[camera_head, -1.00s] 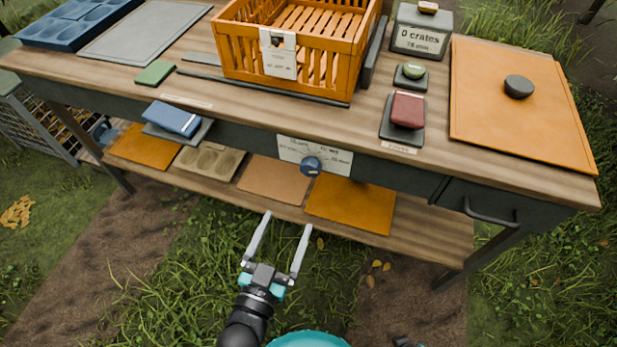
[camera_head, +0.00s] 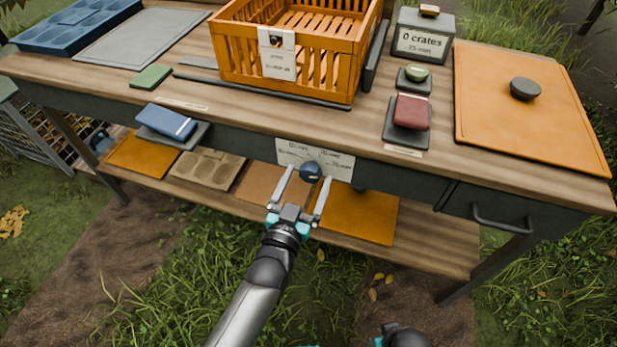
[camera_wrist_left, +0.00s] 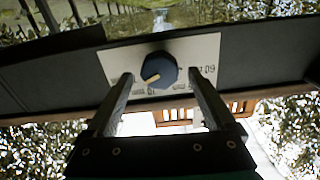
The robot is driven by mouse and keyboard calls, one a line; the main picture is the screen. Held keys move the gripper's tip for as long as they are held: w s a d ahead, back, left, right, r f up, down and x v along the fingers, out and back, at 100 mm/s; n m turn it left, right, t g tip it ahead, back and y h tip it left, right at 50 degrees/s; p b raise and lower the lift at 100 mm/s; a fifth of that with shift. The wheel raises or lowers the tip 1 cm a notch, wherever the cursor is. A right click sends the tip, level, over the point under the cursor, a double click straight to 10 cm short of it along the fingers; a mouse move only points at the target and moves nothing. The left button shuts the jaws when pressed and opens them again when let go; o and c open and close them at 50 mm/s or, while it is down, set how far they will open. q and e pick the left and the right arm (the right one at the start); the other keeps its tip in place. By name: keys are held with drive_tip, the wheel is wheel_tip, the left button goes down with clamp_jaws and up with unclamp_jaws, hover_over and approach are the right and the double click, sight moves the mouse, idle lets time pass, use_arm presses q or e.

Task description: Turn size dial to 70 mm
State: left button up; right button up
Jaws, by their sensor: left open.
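The size dial (camera_head: 311,171) is a dark blue round knob on a white scale plate (camera_head: 340,162) on the front of the bench. In the left wrist view the dial (camera_wrist_left: 158,70) shows a tan pointer mark at its lower left; the plate's print there is upside down and mostly unreadable. My left gripper (camera_head: 306,173) is open, with its two fingers reaching up to either side of the dial. In the left wrist view the fingers (camera_wrist_left: 162,82) stand apart just short of the knob, and I see no clear contact. A dark part at the bottom edge may be my right arm.
An orange slatted crate (camera_head: 230,55) stands on the bench. A counter box (camera_head: 422,42) reads "0 crates". A red block (camera_head: 411,111) and a blue block (camera_head: 166,121) sit on dark pads. A lower shelf (camera_head: 440,243) with orange mats runs beneath the dial.

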use_arm(q)
drive_tip(key=shift+x, duration=0.8)
drive_tip(key=shift+c, duration=0.2)
drive_tip(key=c, duration=1.3)
